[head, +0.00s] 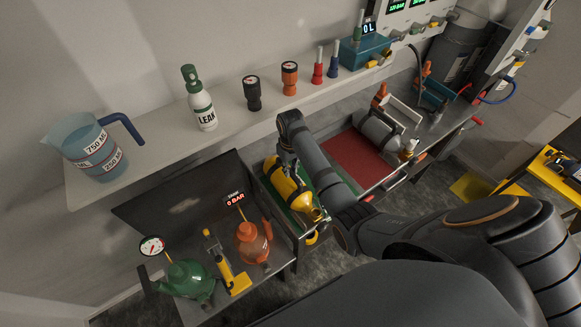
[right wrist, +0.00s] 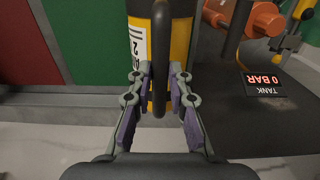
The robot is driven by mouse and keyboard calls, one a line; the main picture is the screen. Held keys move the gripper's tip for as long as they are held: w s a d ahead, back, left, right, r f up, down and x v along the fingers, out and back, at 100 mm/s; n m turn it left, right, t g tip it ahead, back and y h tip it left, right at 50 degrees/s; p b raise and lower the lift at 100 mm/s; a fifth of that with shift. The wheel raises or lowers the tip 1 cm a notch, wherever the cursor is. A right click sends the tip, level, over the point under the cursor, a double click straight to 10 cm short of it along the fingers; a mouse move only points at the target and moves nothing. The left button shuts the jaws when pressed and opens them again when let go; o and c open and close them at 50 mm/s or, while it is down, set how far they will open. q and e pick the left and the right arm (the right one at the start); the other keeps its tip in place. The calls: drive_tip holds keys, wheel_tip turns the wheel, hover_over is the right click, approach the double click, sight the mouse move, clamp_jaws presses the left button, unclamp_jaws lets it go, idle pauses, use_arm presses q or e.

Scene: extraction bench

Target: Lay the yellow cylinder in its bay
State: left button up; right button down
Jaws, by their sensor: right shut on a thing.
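The yellow cylinder (head: 284,183) has black bands and a brassy valve end. In the head view it lies lengthwise over the green-lined bay (head: 266,190), valve end toward the front. I cannot tell whether it touches the bay floor. My right gripper (right wrist: 158,98) is shut on the cylinder's black handle in the right wrist view. In the head view my right forearm hides part of the bay and the fingers. My left gripper is not seen.
Right of the green bay is a red-lined bay (head: 345,155), with a grey cylinder (head: 380,130) beyond it. A green vessel (head: 188,281), an orange vessel (head: 252,243) and a 0 BAR display (head: 235,199) stand to the left. A shelf (head: 228,131) with bottles runs behind.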

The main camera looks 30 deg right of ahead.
drive_tip(key=shift+w+r, duration=0.1)
drive_tip(key=shift+r, duration=0.05)
drive_tip(key=c, duration=1.2)
unclamp_jaws()
drive_tip(key=shift+o, duration=0.2)
drive_tip(key=shift+s+f, duration=0.25)
drive_tip(key=shift+s, duration=0.05)
wheel_tip(320, 180, up, 8)
drive_tip(key=shift+w+f, duration=0.1)
